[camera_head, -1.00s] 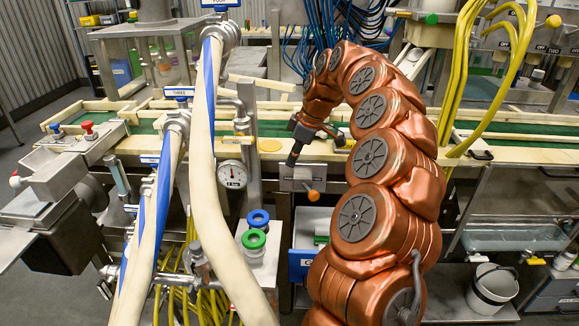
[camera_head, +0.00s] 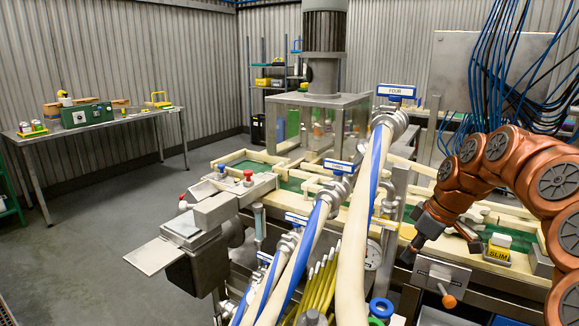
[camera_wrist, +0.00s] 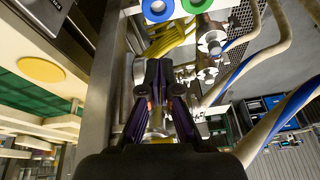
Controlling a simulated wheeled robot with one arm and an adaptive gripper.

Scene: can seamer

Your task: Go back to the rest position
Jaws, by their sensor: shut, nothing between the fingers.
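My copper-coloured arm arches in from the right in the head view. My gripper (camera_head: 408,257) is dark, points down and is shut with nothing in it. It hangs at the front edge of the conveyor table, just left of a metal block with an orange-knobbed lever (camera_head: 448,300). In the wrist view my gripper (camera_wrist: 157,80) shows its dark fingers in the middle, with hoses and pipe fittings beyond. I cannot tell its exact clearance from the metalwork.
Thick cream-and-blue hoses (camera_head: 358,215) stand left of my gripper. A yellow "SLIM" holder (camera_head: 497,250) sits on the conveyor to its right. Blue cables (camera_head: 495,85) hang behind my arm. Open grey floor (camera_head: 110,215) lies at left, before a side table (camera_head: 95,125).

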